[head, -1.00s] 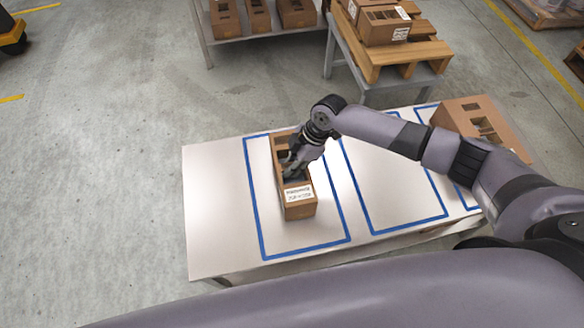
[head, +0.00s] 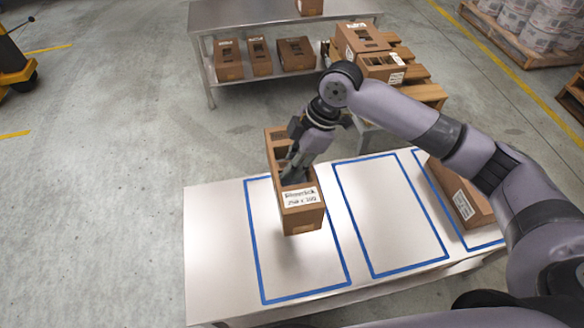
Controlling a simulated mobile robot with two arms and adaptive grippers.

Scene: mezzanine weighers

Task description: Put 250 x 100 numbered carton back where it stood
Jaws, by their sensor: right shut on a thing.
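The numbered carton (head: 303,218) is a narrow brown box with cutouts and a white label that seems to read 250 x 100. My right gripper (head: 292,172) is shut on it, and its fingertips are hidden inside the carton. The carton hangs above the left blue-outlined area of the white table (head: 215,250), with its shadow below it. My left gripper is not in view.
The middle blue-outlined area (head: 390,215) is empty. Another brown carton (head: 460,192) stands in the right outlined area. A metal shelf table (head: 275,18) at the back holds several cartons.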

